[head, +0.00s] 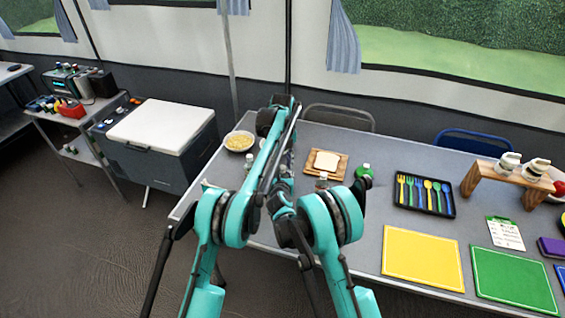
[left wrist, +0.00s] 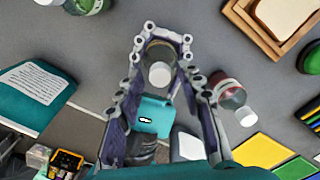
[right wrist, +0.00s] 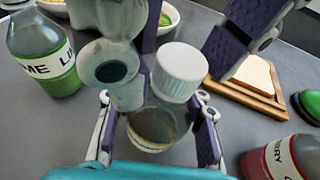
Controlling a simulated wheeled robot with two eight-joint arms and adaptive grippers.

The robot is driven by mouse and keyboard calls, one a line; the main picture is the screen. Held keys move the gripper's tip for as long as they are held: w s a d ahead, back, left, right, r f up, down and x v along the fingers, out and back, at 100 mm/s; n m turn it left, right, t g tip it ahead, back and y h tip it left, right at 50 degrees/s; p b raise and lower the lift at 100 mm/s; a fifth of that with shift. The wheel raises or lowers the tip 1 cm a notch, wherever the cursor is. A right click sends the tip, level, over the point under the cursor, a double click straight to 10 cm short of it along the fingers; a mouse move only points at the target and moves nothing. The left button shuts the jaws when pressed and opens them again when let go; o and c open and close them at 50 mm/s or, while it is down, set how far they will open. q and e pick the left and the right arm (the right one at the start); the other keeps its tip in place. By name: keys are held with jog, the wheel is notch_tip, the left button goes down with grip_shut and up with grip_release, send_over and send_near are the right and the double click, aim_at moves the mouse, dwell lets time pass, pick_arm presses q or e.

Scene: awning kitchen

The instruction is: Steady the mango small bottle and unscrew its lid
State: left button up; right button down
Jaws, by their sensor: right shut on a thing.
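The mango small bottle stands upright with its ribbed white lid (right wrist: 180,72) on. In the right wrist view its clear body (right wrist: 155,128) sits between the fingers of my right gripper (right wrist: 155,105), which is shut on it. Its label is mostly hidden. My left gripper (left wrist: 162,85) is over the bottle, its fingers apart on either side of the white lid (left wrist: 160,75). One purple-padded left finger stands clear of the lid in the right wrist view. In the head view my arms hide most of the bottle.
A lime bottle (right wrist: 42,52) stands to the left and a cherry bottle (right wrist: 285,158) close on the right. Sliced bread lies on a wooden board (head: 340,170). A bowl (head: 239,141), a cutlery tray (head: 425,208) and a yellow mat (head: 422,258) are also on the table.

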pick_arm(q)
grip_shut()
jog(key=n, duration=1.7)
jog(key=shift+n, duration=0.3)
jog(key=n, duration=0.4)
jog(key=shift+n, duration=0.4)
jog(key=n, duration=0.7)
jog(key=shift+r, duration=0.1)
jog(key=n, duration=2.4)
jog(key=shift+n, duration=0.3)
jog(key=shift+r, duration=0.25)
